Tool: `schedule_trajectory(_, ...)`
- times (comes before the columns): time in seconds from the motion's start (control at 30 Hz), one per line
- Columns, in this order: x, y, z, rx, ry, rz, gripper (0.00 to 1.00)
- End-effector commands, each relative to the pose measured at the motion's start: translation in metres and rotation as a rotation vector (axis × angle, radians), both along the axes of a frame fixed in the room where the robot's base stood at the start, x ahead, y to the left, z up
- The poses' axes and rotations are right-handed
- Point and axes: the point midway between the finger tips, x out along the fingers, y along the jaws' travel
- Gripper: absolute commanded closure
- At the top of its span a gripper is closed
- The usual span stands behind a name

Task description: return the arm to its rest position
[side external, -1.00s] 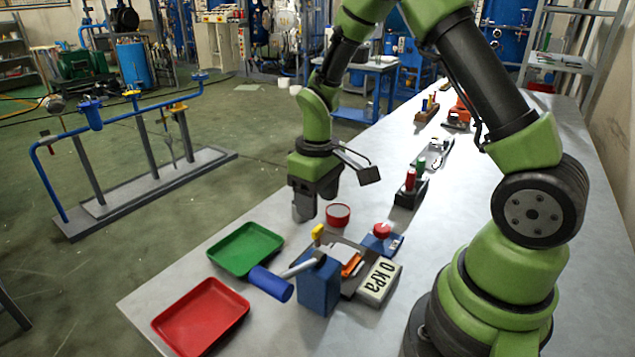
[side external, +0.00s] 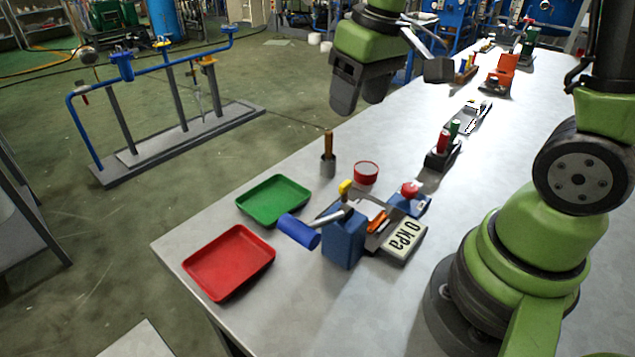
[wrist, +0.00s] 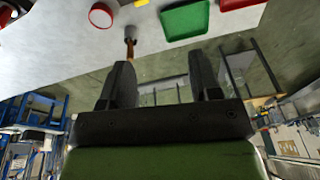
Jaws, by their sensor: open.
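My gripper (side external: 358,92) is raised above the far edge of the table (side external: 290,323) in the side external view. Its two dark fingers point down and stand apart with nothing between them. The wrist view also shows my gripper (wrist: 166,88) open and empty, with table and floor beyond. A small grey holder (side external: 328,167) with an upright brown-orange stick (side external: 328,144) stands on the table below and to the left of the fingers. The stick also shows in the wrist view (wrist: 130,48), apart from the fingers.
A green tray (side external: 273,201), a red tray (side external: 228,264) and a red-rimmed cup (side external: 365,174) sit on the table. Red and green bottles (side external: 447,143) stand further back. Air around the gripper is clear.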

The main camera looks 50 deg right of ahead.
Motion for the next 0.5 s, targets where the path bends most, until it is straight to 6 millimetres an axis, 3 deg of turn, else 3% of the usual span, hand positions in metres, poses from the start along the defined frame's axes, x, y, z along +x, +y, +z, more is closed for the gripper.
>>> schedule_trajectory(0.03,-0.011,0.007,0.017,0.014,-0.054,-0.023,0.43)
schedule_trajectory(0.2,-0.052,0.026,0.055,0.086,-0.199,-0.106,0.43)
schedule_trajectory(0.5,-0.109,0.047,0.076,0.219,-0.372,-0.194,0.43)
